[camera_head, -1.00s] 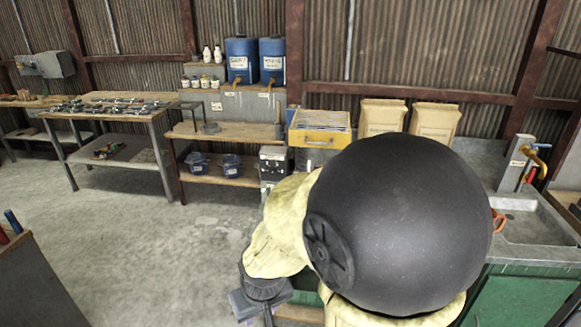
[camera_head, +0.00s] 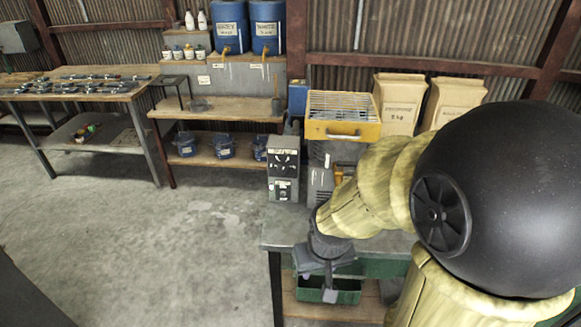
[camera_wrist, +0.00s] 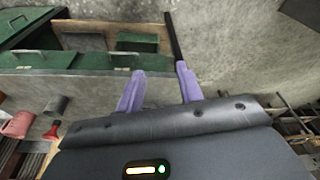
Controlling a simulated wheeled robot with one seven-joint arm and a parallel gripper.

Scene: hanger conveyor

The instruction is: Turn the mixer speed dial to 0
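A grey control box (camera_head: 283,168) with dark dials on its front stands at the left end of the near bench in the head view. I cannot tell which dial is the mixer speed dial, and its setting is too small to read. My gripper (camera_head: 330,292) hangs in front of the near bench, below and to the right of the control box and apart from it. In the wrist view my gripper's two purple fingers (camera_wrist: 158,76) stand apart with nothing between them. The control box is not recognisable in the wrist view.
The near bench (camera_head: 285,232) has a yellow-framed unit (camera_head: 343,131) beside the control box. Two paper sacks (camera_head: 400,103) stand behind. A green tray (camera_head: 345,292) sits below the bench. The concrete floor (camera_head: 150,240) to the left is clear.

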